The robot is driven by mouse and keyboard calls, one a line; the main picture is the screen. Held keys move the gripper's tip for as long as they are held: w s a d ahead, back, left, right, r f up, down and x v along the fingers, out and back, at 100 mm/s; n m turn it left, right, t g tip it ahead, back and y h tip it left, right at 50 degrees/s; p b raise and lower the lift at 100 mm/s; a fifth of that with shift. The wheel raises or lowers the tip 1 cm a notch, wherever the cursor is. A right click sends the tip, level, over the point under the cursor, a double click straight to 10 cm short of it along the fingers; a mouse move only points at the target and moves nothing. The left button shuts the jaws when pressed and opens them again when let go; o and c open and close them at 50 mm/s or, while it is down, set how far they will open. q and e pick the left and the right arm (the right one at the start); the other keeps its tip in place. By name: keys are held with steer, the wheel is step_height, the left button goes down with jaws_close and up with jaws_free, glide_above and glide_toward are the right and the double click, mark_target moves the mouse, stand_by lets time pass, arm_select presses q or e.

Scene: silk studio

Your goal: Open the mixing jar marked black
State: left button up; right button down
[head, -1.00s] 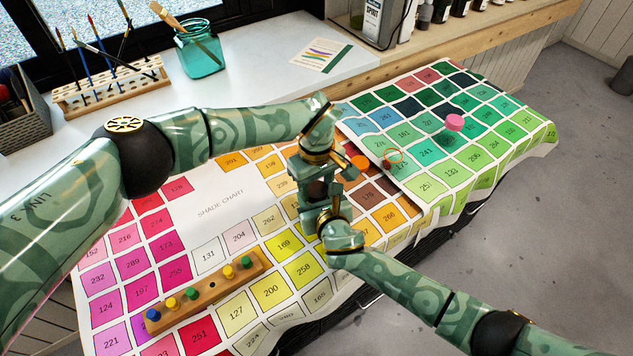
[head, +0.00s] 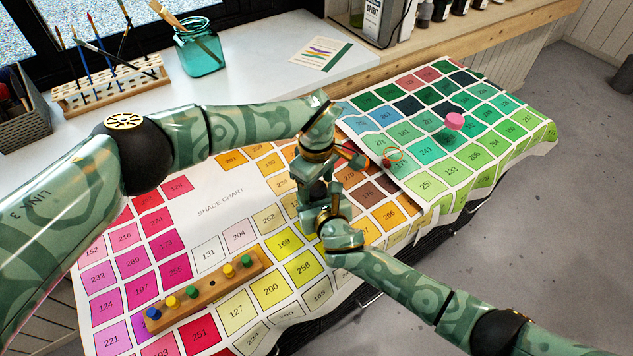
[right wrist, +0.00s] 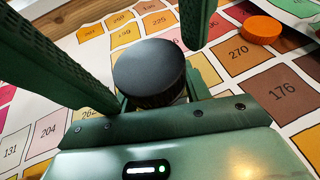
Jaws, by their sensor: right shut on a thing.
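The mixing jar shows as a round black lid (right wrist: 150,72) in the right wrist view; its body and any marking are hidden. In the head view only a dark bit of it (head: 318,189) shows between the grippers. My right gripper (head: 322,212) is shut on the jar below its lid, reaching in from the lower right. My left gripper (head: 312,187) is over the lid from above. In the right wrist view its two fingers are spread on either side of the lid, and I see a gap beside the right one.
A wooden peg strip (head: 210,292) lies front left on the shade chart (head: 222,212). An orange disc (right wrist: 261,29) lies right of the jar. A pink disc (head: 455,121) and a small dark-red ball (head: 387,162) are further right. A glass jar (head: 203,57) stands behind.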

arm_select(q)
steer(key=shift+r, duration=2.25)
steer(key=shift+c, duration=0.4)
arm_select(e)
steer(key=shift+d, duration=0.1)
arm_select(q)
step_height(320, 180, up, 3)
steer(key=m, duration=0.2)
steer(key=shift+m, duration=0.4)
steer(key=shift+r+m, duration=0.15)
steer(key=shift+m, duration=0.15)
step_height(320, 180, down, 8)
steer(key=shift+r, duration=0.1)
steer(key=c, duration=1)
steer(key=n, duration=0.3)
steer(key=o, duration=1.1)
